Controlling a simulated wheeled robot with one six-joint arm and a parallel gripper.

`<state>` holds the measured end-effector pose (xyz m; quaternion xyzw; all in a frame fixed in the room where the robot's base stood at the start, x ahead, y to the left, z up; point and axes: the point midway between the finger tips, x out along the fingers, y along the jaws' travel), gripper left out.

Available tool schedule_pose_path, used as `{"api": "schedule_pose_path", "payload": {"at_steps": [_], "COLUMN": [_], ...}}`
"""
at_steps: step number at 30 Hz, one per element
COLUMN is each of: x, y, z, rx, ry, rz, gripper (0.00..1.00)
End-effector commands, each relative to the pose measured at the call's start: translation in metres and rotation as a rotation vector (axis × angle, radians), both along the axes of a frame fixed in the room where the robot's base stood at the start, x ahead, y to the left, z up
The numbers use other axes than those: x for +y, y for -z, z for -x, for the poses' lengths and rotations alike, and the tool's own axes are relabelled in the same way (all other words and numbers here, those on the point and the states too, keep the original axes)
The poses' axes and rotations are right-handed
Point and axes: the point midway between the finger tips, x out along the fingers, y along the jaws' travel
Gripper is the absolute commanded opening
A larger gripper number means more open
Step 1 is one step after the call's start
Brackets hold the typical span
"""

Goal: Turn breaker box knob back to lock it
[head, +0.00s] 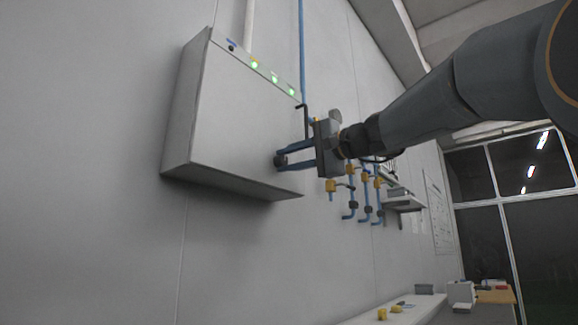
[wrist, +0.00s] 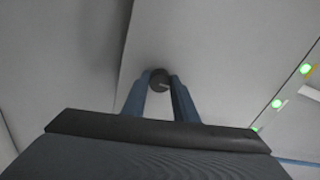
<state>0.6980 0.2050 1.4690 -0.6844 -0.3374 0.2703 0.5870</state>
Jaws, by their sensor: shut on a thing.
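The breaker box (head: 240,120) is a light grey cabinet on the wall in the head view. Its front face also fills much of the wrist view (wrist: 215,60). The dark round knob (wrist: 159,79) sits near the edge of that face, with a pale line across it. My gripper (wrist: 160,88) has its two blue fingers on either side of the knob and is shut on it. In the head view my gripper (head: 282,160) reaches the box's lower right part, and its fingertips mostly hide the knob.
Green lights (head: 274,79) and a dark switch (head: 232,46) line the box's top edge. Blue pipes with yellow fittings (head: 365,178) run on the wall behind my gripper. A shelf (head: 404,203) is farther back, and a white counter (head: 400,311) stands below.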

Motion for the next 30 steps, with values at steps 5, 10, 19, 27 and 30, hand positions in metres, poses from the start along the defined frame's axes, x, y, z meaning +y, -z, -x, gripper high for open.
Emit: {"api": "schedule_pose_path", "payload": {"at_steps": [5,10,19,27,30], "x": [0.001,0.001,0.000,-0.006,-0.016], "y": [0.001,0.001,0.001,0.000,0.001], "z": [0.000,0.000,0.000,0.004,0.012], "rx": [-0.003,-0.003,-0.004,-0.006,-0.005], "ry": [-0.002,-0.002,-0.001,0.002,0.003], "rz": [0.006,0.006,0.005,0.004,0.005], "gripper": [0.04,0.04,0.45,0.45,0.45]}}
